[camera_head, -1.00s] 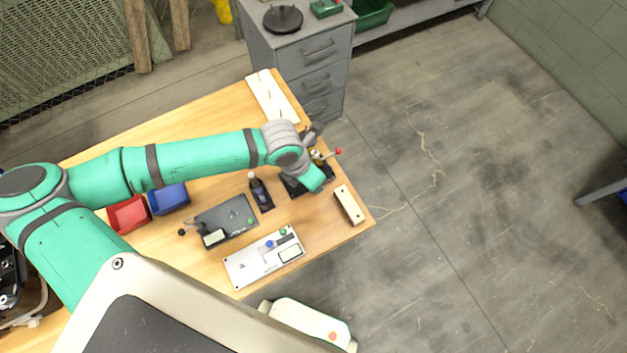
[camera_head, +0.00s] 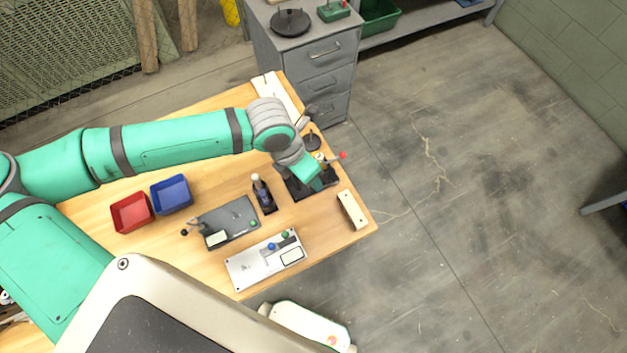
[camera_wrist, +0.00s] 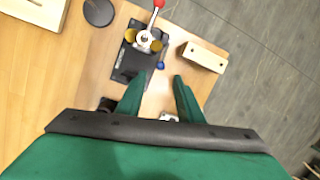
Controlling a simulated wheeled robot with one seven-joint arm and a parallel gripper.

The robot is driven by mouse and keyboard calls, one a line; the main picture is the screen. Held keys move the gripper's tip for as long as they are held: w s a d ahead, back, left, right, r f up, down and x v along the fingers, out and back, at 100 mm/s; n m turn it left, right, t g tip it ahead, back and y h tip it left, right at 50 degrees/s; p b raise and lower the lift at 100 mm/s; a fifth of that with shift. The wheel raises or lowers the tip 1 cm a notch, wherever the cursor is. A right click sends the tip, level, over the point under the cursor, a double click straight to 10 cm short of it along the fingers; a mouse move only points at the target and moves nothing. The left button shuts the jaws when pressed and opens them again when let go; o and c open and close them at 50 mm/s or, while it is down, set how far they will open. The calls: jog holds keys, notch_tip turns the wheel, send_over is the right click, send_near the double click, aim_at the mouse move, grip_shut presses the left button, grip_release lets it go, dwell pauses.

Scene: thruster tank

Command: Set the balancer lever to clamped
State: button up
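A lever with a red ball knob (camera_head: 343,155) sticks out from a dark device near the table's right edge. In the wrist view the device's dark base (camera_wrist: 133,62) carries brass-coloured round parts, and the lever with its red knob (camera_wrist: 158,4) points to the top of the picture. I take this for the balancer lever; no label is readable. My gripper (camera_head: 308,175) is over the device, covering part of it in the head view. In the wrist view my gripper (camera_wrist: 158,78) is open and empty, its fingertips apart from the lever, short of the base's near end.
A cream block (camera_head: 351,210) lies right of the device. A bottle on a dark stand (camera_head: 263,193), a grey device with a small lever (camera_head: 232,222), a silver panel (camera_head: 264,260), and red (camera_head: 131,212) and blue (camera_head: 171,195) bins share the table.

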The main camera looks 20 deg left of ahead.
jog(key=shift+v, duration=1.55)
